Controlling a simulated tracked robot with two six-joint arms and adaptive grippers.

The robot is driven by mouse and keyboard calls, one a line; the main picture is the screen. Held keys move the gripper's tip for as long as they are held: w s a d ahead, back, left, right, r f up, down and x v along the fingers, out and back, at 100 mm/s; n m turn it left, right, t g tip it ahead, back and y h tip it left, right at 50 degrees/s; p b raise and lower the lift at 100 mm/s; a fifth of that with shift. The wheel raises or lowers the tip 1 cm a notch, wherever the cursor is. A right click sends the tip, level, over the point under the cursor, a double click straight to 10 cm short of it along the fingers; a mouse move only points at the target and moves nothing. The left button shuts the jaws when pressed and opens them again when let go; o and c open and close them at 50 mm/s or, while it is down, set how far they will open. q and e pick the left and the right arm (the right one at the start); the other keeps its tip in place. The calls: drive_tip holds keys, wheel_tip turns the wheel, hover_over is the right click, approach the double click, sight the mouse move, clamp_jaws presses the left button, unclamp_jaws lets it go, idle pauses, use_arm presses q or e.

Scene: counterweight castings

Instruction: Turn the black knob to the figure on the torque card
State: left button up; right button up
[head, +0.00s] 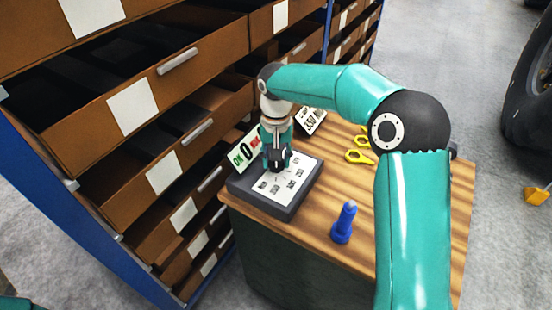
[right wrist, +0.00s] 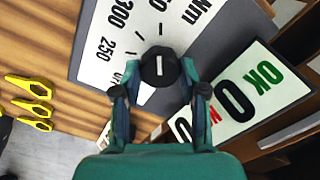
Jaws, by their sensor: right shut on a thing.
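The black knob (right wrist: 158,68) sits on a white dial plate (right wrist: 118,45) and has a white line on its top. Figures 250 and 300 and the letters Nm show on the plate; other figures are cut off or hidden. My right gripper (right wrist: 160,84) is shut on the knob, one finger on each side. In the head view, my right gripper (head: 276,158) points down onto the grey dial box (head: 250,197) and covers the knob. The torque card (head: 312,121) stands behind it and seems to read 350. My left gripper is out of view.
A sign with OK and 0 (head: 243,151) stands at the box's left edge. Open brown drawers (head: 150,95) rise close on the left.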

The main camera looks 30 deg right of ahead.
drive_tip(key=shift+w+r+m, duration=0.1)
drive_tip(key=shift+w+m, duration=0.05)
drive_tip(key=shift+m, duration=0.35)
drive_tip(key=o, duration=1.1)
drive_tip(key=shift+o, duration=0.2)
wheel_tip(320, 180, up, 12)
